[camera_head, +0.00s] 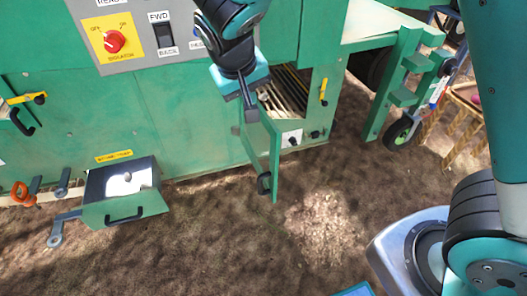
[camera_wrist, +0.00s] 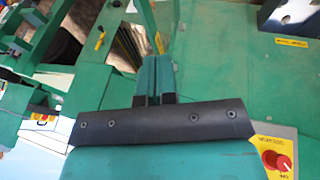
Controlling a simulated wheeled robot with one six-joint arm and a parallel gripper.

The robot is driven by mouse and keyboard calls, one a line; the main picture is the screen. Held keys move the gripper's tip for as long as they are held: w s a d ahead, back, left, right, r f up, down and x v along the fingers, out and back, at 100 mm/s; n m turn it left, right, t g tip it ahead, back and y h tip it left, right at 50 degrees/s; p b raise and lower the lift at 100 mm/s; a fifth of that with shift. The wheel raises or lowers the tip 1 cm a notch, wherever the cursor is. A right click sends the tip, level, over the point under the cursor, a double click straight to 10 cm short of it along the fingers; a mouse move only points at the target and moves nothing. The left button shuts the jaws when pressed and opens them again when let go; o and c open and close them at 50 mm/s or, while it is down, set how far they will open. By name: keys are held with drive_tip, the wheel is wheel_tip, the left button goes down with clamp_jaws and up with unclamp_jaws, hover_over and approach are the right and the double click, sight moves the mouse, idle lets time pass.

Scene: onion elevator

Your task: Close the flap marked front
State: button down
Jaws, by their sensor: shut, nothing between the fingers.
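A green flap (camera_head: 264,158) stands open on the lower front of the green machine, swung outward, with a black handle (camera_head: 264,183) near its lower outer end. Behind it is an opening with slats (camera_head: 284,92), also seen in the wrist view (camera_wrist: 130,45). I cannot read a "front" mark on the flap. My gripper (camera_head: 251,115) is shut and empty, pointing down at the flap's upper edge; whether it touches is unclear. Its closed fingers (camera_wrist: 154,75) show in the wrist view, apart from any object between them.
A control panel with a red knob (camera_head: 115,41) and black switch (camera_head: 163,35) is above left. An open metal drawer (camera_head: 125,205) juts out at lower left. A green frame (camera_head: 395,90) with a wheel (camera_head: 398,134) stands right. Bare ground lies in front.

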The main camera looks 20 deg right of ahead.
drive_tip(key=w+a+f+m+t+h+b, duration=0.1)
drive_tip(key=w+a+f+h+b, duration=0.2)
drive_tip(key=f, duration=0.7)
drive_tip(key=b, duration=0.5)
approach(268, 130)
drive_tip(key=shift+x, duration=2.6)
drive_tip(key=shift+s+d+p, duration=0.15)
drive_tip(key=shift+d+p, duration=0.1)
drive_tip(key=shift+p, duration=0.05)
